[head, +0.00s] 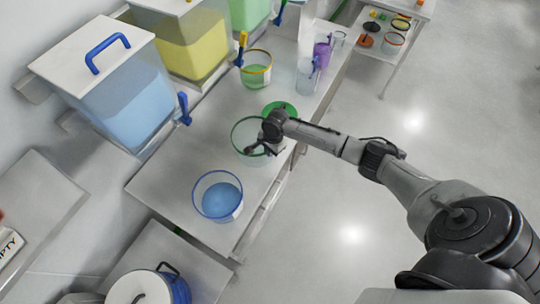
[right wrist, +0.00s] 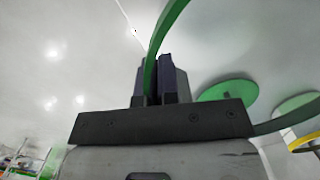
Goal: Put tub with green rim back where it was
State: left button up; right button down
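The tub with the green rim (head: 243,133) is clear and looks empty. It is at the middle of the white counter, next to a flat green disc (head: 280,109). My right gripper (head: 262,148) is at the tub's right-hand rim. In the right wrist view the green rim (right wrist: 165,33) passes between the two dark fingers (right wrist: 160,82), which are closed on it. The green disc (right wrist: 228,103) shows beyond them. I cannot tell whether the tub touches the counter. My left gripper is not in view.
A blue-rimmed tub (head: 218,197) with blue contents stands nearer. A yellow-rimmed tub (head: 256,69) stands farther back, with clear and purple vessels (head: 322,52) beyond. Large bins of blue (head: 130,105) and yellow (head: 195,52) material line the wall. Open floor lies right.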

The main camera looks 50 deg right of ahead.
jog(key=shift+f, duration=2)
jog(key=c, duration=1.4)
grip_release()
jog(key=shift+o, duration=0.2)
notch_tip(320, 180, up, 12)
jog(key=d+p, duration=0.1)
jog(key=s+a+f+n, duration=0.2)
jog(key=s+a+n, duration=0.3)
jog(key=s+a, duration=0.15)
jog(key=s+a+f+n, duration=0.3)
jog(key=s+a+n, duration=0.2)
jog(key=s+a, duration=0.15)
jog(key=s+a+r+n+t, duration=0.1)
jog(key=s+r+n, duration=0.2)
jog(key=s+n, duration=0.2)
jog(key=s+a+r+n+t+h, duration=0.1)
jog(key=s+r+n+t, duration=0.1)
jog(key=s, duration=0.8)
jog(key=r+n, duration=0.1)
jog(key=n, duration=0.1)
jog(key=shift+a+r+n, duration=0.2)
jog(key=shift+n, duration=0.2)
